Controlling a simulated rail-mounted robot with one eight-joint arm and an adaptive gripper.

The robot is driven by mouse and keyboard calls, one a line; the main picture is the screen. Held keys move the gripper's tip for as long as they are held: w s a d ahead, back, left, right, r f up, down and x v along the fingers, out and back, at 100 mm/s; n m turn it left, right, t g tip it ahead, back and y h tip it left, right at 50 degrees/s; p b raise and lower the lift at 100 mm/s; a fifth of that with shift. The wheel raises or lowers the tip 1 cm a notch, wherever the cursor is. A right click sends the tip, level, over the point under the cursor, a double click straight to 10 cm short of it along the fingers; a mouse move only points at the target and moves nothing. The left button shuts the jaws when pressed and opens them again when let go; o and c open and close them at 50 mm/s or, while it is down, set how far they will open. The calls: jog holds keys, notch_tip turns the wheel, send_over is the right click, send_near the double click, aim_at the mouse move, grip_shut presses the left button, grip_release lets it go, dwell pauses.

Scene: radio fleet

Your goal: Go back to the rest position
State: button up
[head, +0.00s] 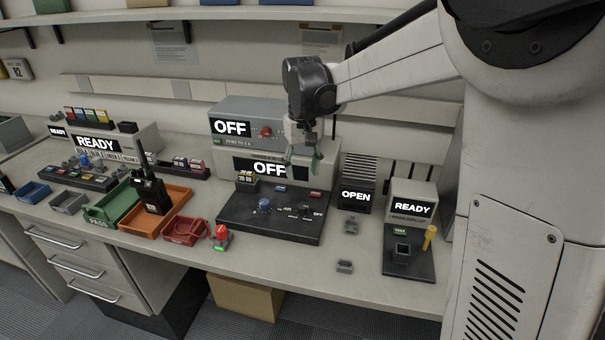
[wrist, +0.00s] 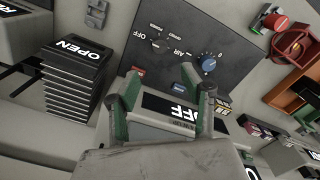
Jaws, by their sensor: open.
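My gripper (head: 303,158) hangs above the back of the bench, in front of the grey stacked units that show OFF. In the wrist view my gripper (wrist: 158,88) has its two green-padded fingers apart, with nothing held between them. Beyond the fingers are the unit's OFF display (wrist: 170,108) and the dark control panel (wrist: 185,45) with a blue knob (wrist: 208,64). My arm reaches in from the upper right in the head view. I cannot tell the exact gap between the fingertips and the unit.
A black radio (head: 152,190) stands in an orange tray (head: 178,196) beside a green tray (head: 97,212). A red-topped device (head: 221,236) is near the front edge. The OPEN unit (head: 356,195) and READY unit (head: 412,207) stand right, with a yellow-handled item (head: 430,234). A shelf (head: 200,13) runs above.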

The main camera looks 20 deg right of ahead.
jog(key=s+r+t, duration=0.2)
jog(key=s+r, duration=0.1)
jog(key=s, duration=0.3)
jog(key=s+r+t, duration=0.1)
jog(key=s+r, duration=0.2)
jog(key=s, duration=0.4)
jog(key=s+f+t, duration=0.3)
jog(key=s+t, duration=0.1)
jog(key=s, duration=0.9)
jog(key=shift+s+f+m, duration=0.3)
jog(key=shift+s+f, duration=0.05)
jog(key=shift+s, duration=0.05)
